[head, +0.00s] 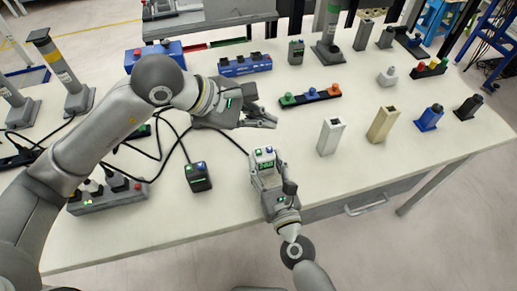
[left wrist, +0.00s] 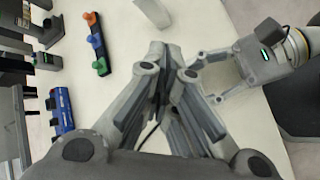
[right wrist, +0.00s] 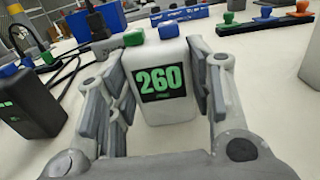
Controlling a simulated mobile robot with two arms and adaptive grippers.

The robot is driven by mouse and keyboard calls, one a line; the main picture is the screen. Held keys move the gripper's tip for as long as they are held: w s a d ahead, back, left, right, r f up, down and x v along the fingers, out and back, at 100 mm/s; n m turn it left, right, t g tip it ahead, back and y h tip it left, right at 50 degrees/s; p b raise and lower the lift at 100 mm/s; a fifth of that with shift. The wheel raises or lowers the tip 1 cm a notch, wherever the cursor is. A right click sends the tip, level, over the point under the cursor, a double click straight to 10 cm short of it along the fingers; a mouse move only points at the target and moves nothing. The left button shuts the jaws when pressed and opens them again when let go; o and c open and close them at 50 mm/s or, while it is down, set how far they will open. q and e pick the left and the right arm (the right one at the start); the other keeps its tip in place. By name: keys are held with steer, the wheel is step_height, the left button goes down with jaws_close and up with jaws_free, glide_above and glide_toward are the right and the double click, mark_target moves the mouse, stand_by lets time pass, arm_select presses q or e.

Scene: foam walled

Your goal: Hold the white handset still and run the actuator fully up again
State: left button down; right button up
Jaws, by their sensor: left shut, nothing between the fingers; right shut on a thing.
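The white handset (head: 264,158) stands at the table's front middle. In the right wrist view its screen (right wrist: 161,82) reads 260 in green, with a green and a blue button on top. My right gripper (head: 268,180) is shut on the handset, one finger on each side. My left gripper (head: 272,121) is shut and empty, a little behind and above the handset; its closed fingertips show in the left wrist view (left wrist: 158,50). Tall grey columns, one with a flat top (head: 60,65), stand at the left; I cannot tell which is the actuator.
A dark handset (head: 198,177) with green and blue buttons stands left of the white one. A grey switch box (head: 110,198) and black cables lie further left. A white block (head: 330,136) and a beige block (head: 382,124) stand right. The table's front edge is close.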

arm_select(q)
steer(key=shift+f, duration=3.85)
steer(key=shift+f, duration=0.4)
steer(key=shift+f, duration=0.5)
steer(key=shift+r, duration=0.1)
stand_by(1.9)
steer(key=shift+r, duration=0.85)
steer(key=shift+r, duration=2.5)
